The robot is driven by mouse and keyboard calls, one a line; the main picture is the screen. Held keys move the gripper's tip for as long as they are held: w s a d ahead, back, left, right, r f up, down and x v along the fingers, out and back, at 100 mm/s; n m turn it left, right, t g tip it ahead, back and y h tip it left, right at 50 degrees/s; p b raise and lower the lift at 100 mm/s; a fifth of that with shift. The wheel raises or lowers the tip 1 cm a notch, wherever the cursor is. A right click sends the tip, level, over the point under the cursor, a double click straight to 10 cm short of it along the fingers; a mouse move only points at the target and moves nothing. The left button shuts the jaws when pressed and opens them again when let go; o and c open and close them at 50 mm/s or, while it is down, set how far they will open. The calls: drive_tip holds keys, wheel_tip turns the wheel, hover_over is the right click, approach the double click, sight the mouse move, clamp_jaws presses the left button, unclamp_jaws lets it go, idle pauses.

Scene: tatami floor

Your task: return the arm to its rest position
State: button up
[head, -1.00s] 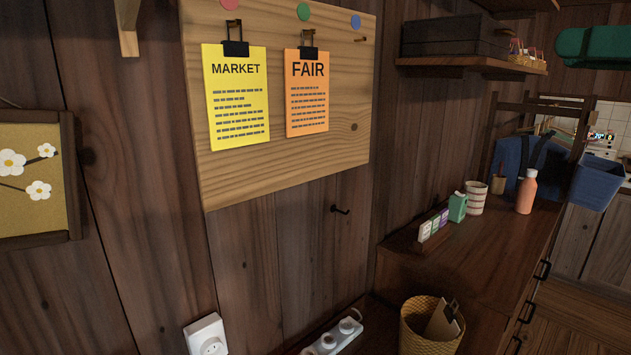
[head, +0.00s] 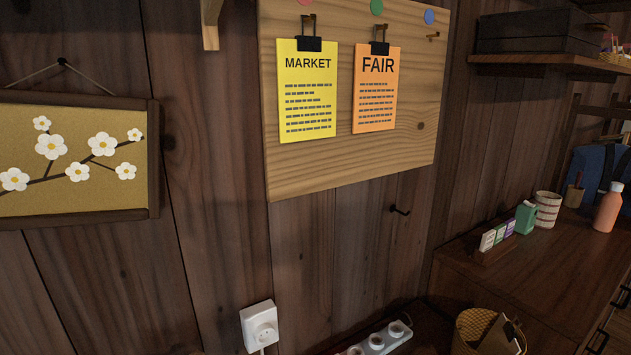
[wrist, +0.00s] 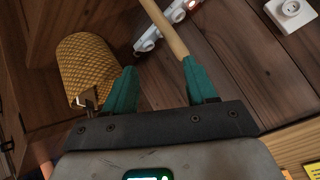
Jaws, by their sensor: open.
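My gripper (wrist: 160,67) shows only in the wrist view, its two teal fingers spread apart with a gap between them. Nothing is seen clamped between the fingers. A thin tan rod (wrist: 163,27) runs down from the top edge to the right finger; I cannot tell whether it touches that finger. My arm does not show in the head view.
A wooden board (head: 350,175) with yellow (head: 307,100) and orange (head: 376,100) sheets hangs on the wall. Below are a power strip (head: 377,341), a wall socket (head: 260,325) and a wicker basket (head: 470,328). A wooden counter (head: 545,275) stands right; a framed flower picture (head: 80,215) hangs left.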

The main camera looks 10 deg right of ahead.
drive_tip(key=s+a+f+n+g+h, duration=0.1)
drive_tip(key=s+f+g, duration=0.3)
drive_tip(key=s+f, duration=0.5)
drive_tip(key=s+a+f+n+g+h, duration=0.1)
drive_tip(key=s+a+f+g, duration=0.3)
drive_tip(key=s+f, duration=0.6)
drive_tip(key=s+h, duration=0.1)
drive_tip(key=s, duration=0.3)
drive_tip(key=shift+s+f+n, duration=0.15)
drive_tip(key=shift+n, duration=0.15)
